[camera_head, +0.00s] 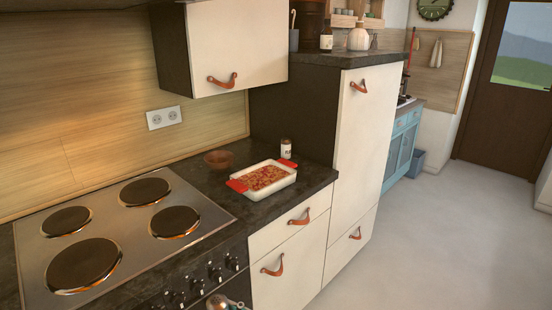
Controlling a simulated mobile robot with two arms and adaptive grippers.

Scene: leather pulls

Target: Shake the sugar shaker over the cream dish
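The cream dish (283,190) is a rectangular baking dish with red ends, filled with a reddish-brown food, on the dark counter right of the hob. A small white jar with a dark label and dark top, which looks like the sugar shaker (286,148), stands upright on the counter just behind the dish. I cannot read its label. Neither of my grippers can be made out in the head view.
The hob (105,232) with round plates fills the left. A tall cabinet (362,150) stands right of the counter, and a wall cupboard (238,45) hangs above. A partly cut-off shiny object shows at the bottom edge.

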